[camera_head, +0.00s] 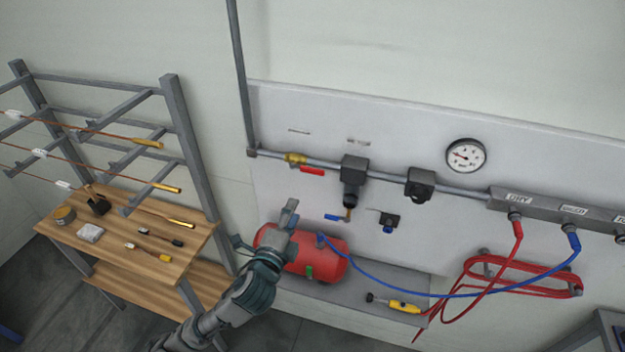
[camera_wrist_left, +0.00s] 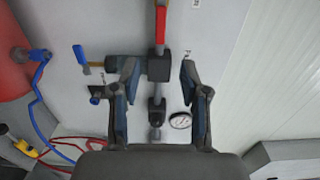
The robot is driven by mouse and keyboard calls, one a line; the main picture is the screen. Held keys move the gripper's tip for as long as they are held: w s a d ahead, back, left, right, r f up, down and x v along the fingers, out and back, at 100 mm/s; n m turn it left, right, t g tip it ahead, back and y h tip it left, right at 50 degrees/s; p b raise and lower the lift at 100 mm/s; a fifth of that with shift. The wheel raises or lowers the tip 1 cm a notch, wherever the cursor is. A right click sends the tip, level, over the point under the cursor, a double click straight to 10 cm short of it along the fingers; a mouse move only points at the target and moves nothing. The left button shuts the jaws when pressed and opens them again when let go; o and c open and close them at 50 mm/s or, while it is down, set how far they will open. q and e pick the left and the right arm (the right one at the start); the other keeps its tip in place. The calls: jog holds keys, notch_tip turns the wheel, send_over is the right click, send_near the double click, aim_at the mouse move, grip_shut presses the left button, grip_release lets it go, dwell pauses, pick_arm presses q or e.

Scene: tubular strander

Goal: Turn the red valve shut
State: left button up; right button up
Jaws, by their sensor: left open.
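The red valve handle (camera_head: 312,171) sits on a brass valve body (camera_head: 295,158) on the grey wall pipe. The handle lies roughly along the pipe, and it also shows in the left wrist view (camera_wrist_left: 161,25), near the top edge. My left gripper (camera_head: 266,224) is below and left of the handle in the head view, in front of the red tank. In the left wrist view my left gripper (camera_wrist_left: 159,68) has its two fingers spread apart and empty. The red handle is beyond the fingertips, not touched. My right gripper is not in view.
A black filter unit (camera_head: 354,172) with a blue lever (camera_head: 335,217) hangs right of the valve. A gauge (camera_head: 466,155) is on the panel. The red tank (camera_head: 325,259) and blue hose (camera_head: 390,287) are below. A wooden bench (camera_head: 60,240) stands left.

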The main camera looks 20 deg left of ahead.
aim_at(313, 173)
pick_arm(q)
jog(key=w, duration=0.5)
jog(key=w+p, duration=0.1)
jog(key=w, duration=0.4)
jog(key=w+p, duration=0.1)
jog(key=w, duration=0.4)
jog(key=shift+w+d, duration=0.25)
jog(key=shift+d, duration=0.15)
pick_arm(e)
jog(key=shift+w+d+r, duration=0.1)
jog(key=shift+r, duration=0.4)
pick_arm(q)
jog(key=shift+c, duration=0.7)
jog(key=shift+f, duration=0.1)
grip_shut()
